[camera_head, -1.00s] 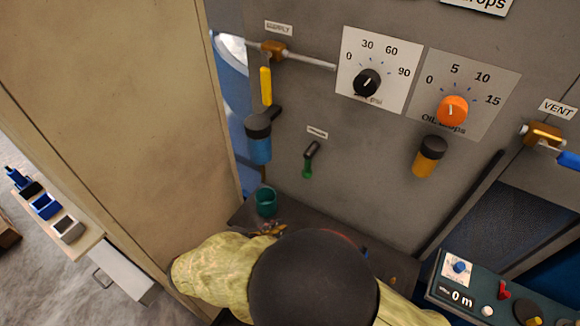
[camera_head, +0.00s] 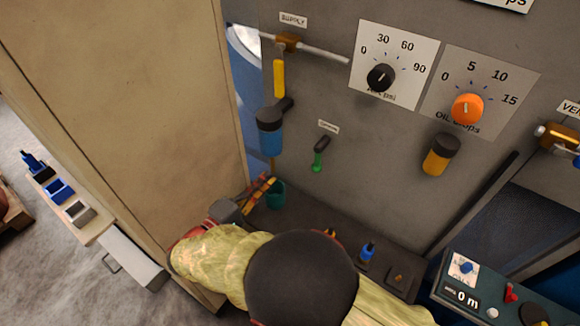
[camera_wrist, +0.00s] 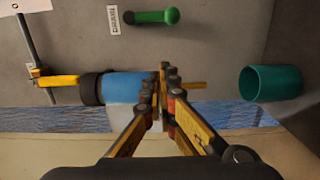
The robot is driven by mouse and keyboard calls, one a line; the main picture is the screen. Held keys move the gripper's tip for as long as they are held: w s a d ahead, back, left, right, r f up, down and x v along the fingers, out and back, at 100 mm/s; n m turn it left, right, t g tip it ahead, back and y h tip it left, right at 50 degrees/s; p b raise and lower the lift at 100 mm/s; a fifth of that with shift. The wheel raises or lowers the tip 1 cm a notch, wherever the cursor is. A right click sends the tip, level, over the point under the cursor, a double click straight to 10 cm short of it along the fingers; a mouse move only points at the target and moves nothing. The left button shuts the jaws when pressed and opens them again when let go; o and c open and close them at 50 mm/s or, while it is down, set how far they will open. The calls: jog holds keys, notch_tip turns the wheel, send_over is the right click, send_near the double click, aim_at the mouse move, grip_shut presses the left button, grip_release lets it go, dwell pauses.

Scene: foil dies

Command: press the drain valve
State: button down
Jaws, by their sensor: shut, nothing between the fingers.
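A filter with a black top and blue bowl (camera_head: 270,140) hangs on the grey panel; the bowl also shows in the wrist view (camera_wrist: 122,87). A thin brass stem (camera_wrist: 192,85), which looks like the drain valve, sticks out at the bowl's lower end. My gripper (camera_head: 267,181) is shut and empty just below the bowl. In the wrist view its fingertips (camera_wrist: 163,78) overlap the bowl's lower end and part of the stem. I cannot tell whether they touch it.
A teal cup (camera_head: 276,195) stands on the dark shelf right beside my gripper. A green-ended lever (camera_head: 319,155) is on the panel to the right. A yellow supply handle (camera_head: 279,78) is above the filter. A tan cabinet side (camera_head: 130,110) stands close at left.

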aim_at(320, 155)
jog(key=w+d+b, duration=0.2)
jog(key=w+d, duration=0.5)
jog(key=d, duration=0.2)
